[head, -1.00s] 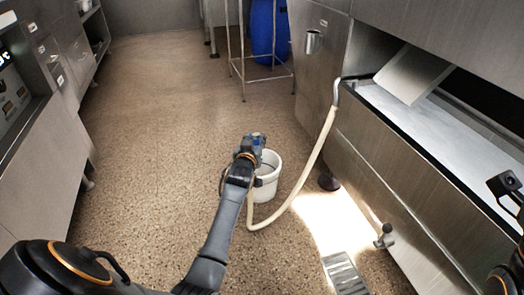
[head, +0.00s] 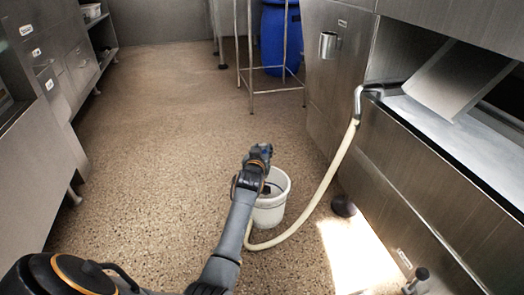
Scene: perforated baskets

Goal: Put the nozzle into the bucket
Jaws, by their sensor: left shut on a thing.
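A white bucket (head: 268,213) stands upright on the floor in the middle of the head view. My left gripper (head: 263,158) shows at the bucket's far left rim and overlaps it in the picture. It is shut on the nozzle, which is small, dark and mostly hidden by my gripper and wrist. A cream hose (head: 328,184) runs from a metal tap pipe (head: 366,97) down to the floor, passes in front of the bucket and goes behind my left forearm. I cannot tell whether the nozzle is over the bucket's opening or beside it.
A steel counter with a sink (head: 440,190) lines the right side. A floor fixture (head: 418,280) stands near its base. A blue barrel (head: 281,38) and a metal frame stand at the back. Steel cabinets (head: 40,150) line the left. The floor between is clear.

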